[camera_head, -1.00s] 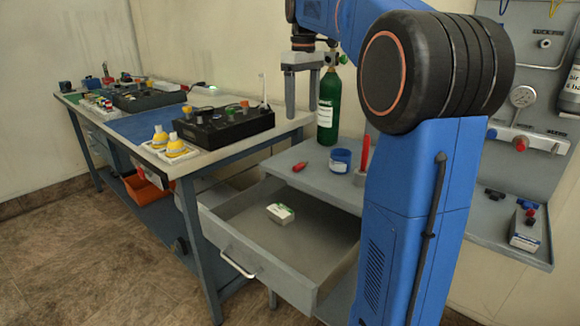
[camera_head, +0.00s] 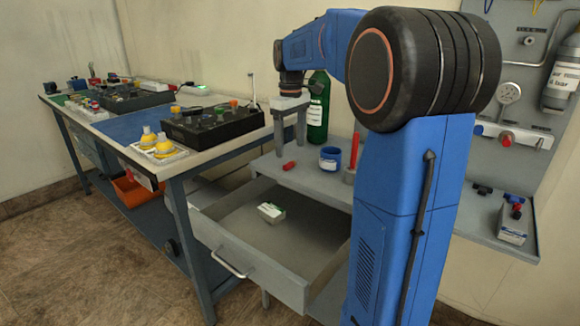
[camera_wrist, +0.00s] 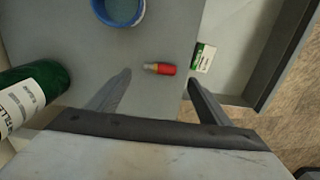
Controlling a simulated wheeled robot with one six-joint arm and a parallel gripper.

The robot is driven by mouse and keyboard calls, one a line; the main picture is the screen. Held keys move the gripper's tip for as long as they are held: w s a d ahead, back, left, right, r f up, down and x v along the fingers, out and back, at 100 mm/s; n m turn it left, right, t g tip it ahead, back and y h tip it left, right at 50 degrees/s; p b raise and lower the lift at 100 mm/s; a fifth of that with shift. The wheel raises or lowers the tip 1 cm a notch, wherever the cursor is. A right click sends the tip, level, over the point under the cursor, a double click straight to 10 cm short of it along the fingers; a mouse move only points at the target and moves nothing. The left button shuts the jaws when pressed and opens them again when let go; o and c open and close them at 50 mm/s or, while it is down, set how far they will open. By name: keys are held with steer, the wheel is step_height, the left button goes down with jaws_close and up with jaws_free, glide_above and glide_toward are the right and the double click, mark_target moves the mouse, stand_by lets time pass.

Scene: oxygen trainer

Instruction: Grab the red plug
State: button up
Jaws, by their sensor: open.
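The red plug (camera_head: 289,166) lies on its side on the grey shelf top (camera_head: 305,178), near the shelf's front edge above the open drawer. In the wrist view the red plug (camera_wrist: 160,69) shows a red body with a pale tip pointing left. My gripper (camera_head: 289,150) is open and empty, fingers pointing down, over the shelf near the plug. In the wrist view my gripper (camera_wrist: 158,80) has its two fingers apart, with the plug appearing between them just past the tips. I cannot tell the exact height gap.
A blue cup (camera_head: 330,159) and a red upright rod (camera_head: 354,150) stand right of the plug. A green bottle (camera_head: 318,108) stands behind my gripper. The open drawer (camera_head: 230,262) holds a small white-green box (camera_head: 271,212). A black console (camera_head: 212,127) sits on the bench at left.

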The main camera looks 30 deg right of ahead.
mark_target(291, 162)
steer(key=shift+f, duration=2.55)
steer(key=c, duration=1.1)
